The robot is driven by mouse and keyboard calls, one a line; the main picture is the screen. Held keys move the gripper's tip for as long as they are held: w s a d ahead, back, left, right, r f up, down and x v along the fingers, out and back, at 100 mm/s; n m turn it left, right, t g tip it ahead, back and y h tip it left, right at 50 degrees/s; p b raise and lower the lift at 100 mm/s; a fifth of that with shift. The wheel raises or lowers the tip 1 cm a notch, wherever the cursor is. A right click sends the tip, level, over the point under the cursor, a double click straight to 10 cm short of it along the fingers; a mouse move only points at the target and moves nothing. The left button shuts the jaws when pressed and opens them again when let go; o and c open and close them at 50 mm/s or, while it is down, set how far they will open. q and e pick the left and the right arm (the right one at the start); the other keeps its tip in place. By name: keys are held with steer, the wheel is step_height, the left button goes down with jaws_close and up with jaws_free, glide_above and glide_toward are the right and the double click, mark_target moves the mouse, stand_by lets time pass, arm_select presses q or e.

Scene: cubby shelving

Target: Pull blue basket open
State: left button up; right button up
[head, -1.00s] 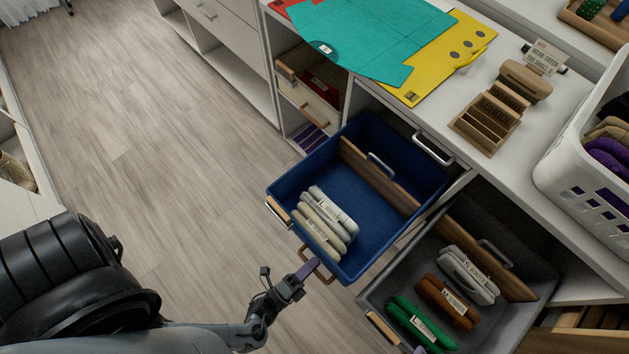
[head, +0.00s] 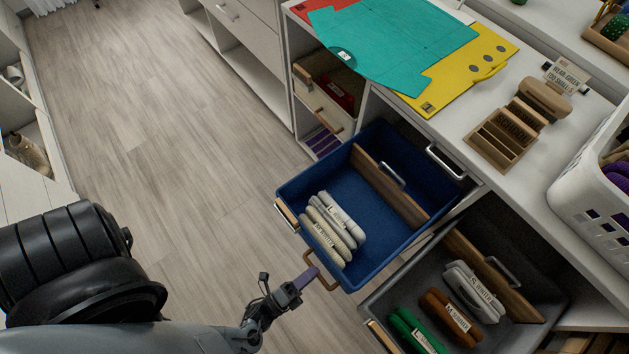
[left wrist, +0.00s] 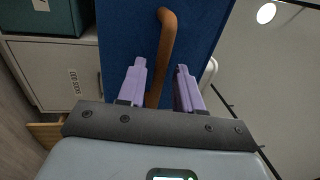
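The blue basket (head: 340,190) is pulled well out of its cubby, over the floor, in the head view. It holds a wooden divider (head: 385,185) and several light, labelled bundles (head: 334,228). Its brown loop handle (head: 325,258) is on the front near my left gripper (head: 306,279). In the left wrist view the handle (left wrist: 164,50) stands between the two purple fingers of the left gripper (left wrist: 161,78), which are apart with gaps beside it. The blue front of the basket (left wrist: 205,35) is behind it. My right gripper is not in view.
A grey basket (head: 385,275) with green, brown and grey bundles is pulled out to the right. The white countertop (head: 465,125) holds teal and yellow folders, a wooden organizer (head: 507,132) and a white basket (head: 590,200). The floor (head: 150,150) at left is clear.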

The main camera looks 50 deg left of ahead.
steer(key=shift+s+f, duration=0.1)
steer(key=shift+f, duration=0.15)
arm_select(q)
steer(key=v, duration=0.8)
steer(key=shift+s, duration=0.45)
